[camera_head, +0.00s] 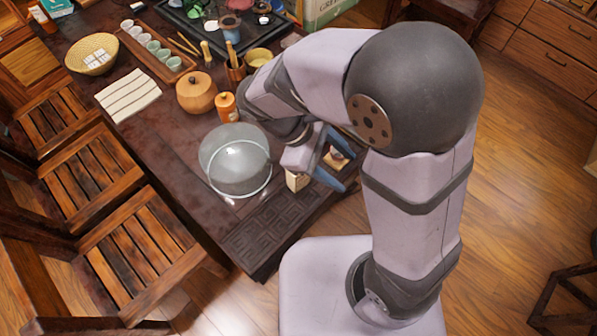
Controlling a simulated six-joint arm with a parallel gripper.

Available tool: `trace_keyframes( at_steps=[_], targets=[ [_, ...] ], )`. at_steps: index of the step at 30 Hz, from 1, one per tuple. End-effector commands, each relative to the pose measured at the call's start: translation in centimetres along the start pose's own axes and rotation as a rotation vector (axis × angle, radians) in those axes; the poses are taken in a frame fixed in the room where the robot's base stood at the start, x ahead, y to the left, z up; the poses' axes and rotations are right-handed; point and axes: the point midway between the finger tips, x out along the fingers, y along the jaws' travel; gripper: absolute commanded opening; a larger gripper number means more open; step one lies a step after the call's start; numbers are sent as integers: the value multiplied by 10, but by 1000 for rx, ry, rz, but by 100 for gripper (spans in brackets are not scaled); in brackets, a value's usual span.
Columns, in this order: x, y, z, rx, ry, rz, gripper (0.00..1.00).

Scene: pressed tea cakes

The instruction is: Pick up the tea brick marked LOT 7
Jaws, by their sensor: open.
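My gripper (343,172) hangs low over the table's right edge, with its blue fingers spread apart. A small brown and tan piece (338,157) shows between or behind the fingers; I cannot tell which, or whether it touches them. A pale tan block (297,181) stands just left of the fingers, partly hidden by my gripper. Either may be a tea brick, but no LOT 7 marking is readable. A clear glass dome (235,158) stands to the left of my gripper.
The dark table (165,140) has a carved front panel (270,225). A round wooden jar (196,92) and an orange canister (225,106) stand behind the dome. A cup tray (160,60), striped cloth (128,95) and basket (92,54) lie farther back. Slatted chairs (140,255) line the left.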

Motion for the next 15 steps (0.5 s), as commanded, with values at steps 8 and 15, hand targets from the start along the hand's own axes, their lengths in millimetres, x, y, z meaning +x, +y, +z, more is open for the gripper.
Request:
trace_keyframes(
  at_steps=[8,15],
  targets=[
    [-46,0,-59,-496,-250,390,52],
    [-78,-15,-99,-713,-385,628,52]
  ],
)
